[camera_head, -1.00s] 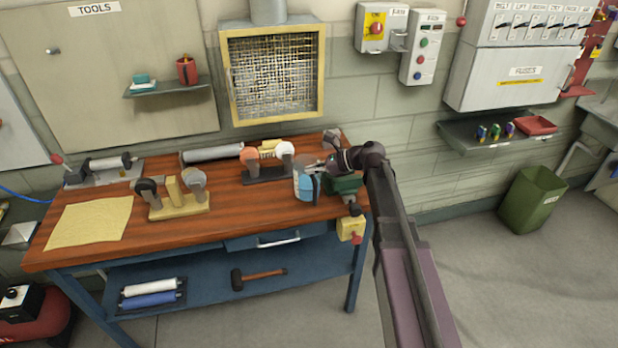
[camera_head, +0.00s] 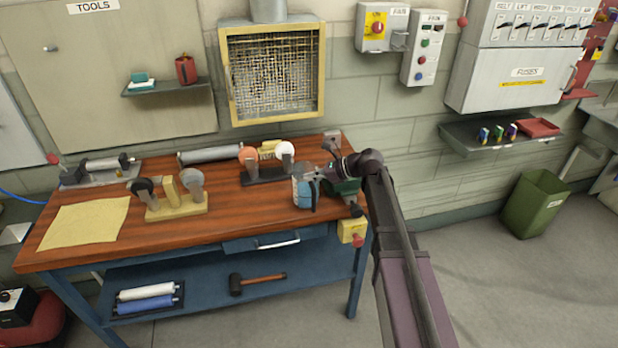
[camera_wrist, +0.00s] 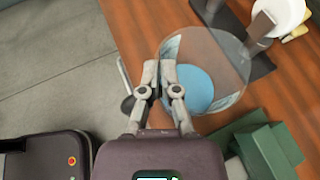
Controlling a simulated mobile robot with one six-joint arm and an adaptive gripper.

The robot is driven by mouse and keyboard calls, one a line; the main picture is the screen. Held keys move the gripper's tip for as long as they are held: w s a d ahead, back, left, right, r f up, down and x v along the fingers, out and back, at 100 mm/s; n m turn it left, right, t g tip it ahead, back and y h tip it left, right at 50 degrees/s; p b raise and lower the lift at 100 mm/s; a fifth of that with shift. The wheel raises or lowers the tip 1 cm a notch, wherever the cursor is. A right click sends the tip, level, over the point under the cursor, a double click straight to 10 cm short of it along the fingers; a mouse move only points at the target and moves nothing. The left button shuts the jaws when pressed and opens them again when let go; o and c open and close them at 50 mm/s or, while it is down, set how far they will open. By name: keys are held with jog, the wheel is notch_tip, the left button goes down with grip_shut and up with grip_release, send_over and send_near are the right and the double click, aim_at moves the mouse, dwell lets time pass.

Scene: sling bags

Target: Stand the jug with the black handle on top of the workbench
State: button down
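The clear jug with blue liquid (camera_head: 303,192) is upright at the right end of the workbench top (camera_head: 105,247). Its dark handle side faces right. My gripper (camera_head: 317,174) reaches it from the right. In the wrist view the jug (camera_wrist: 228,60) shows as a clear round rim over a blue disc, just right of my gripper (camera_wrist: 159,72). The fingers are close together at the jug's handle side and appear shut on the handle, which they mostly hide. The jug's base is at or just above the wood; I cannot tell whether it touches.
A green vise (camera_head: 345,187) stands close right of the jug. A dark stand with orange and white round tops (camera_head: 268,173) is behind it. A wooden stand (camera_head: 180,208) and a yellow cloth (camera_head: 83,227) are to the left. Bare wood lies left of the jug.

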jog(key=c, duration=0.8)
grip_release()
jog(key=p+v, duration=0.5)
jog(key=v, duration=0.7)
jog(key=shift+s, duration=0.15)
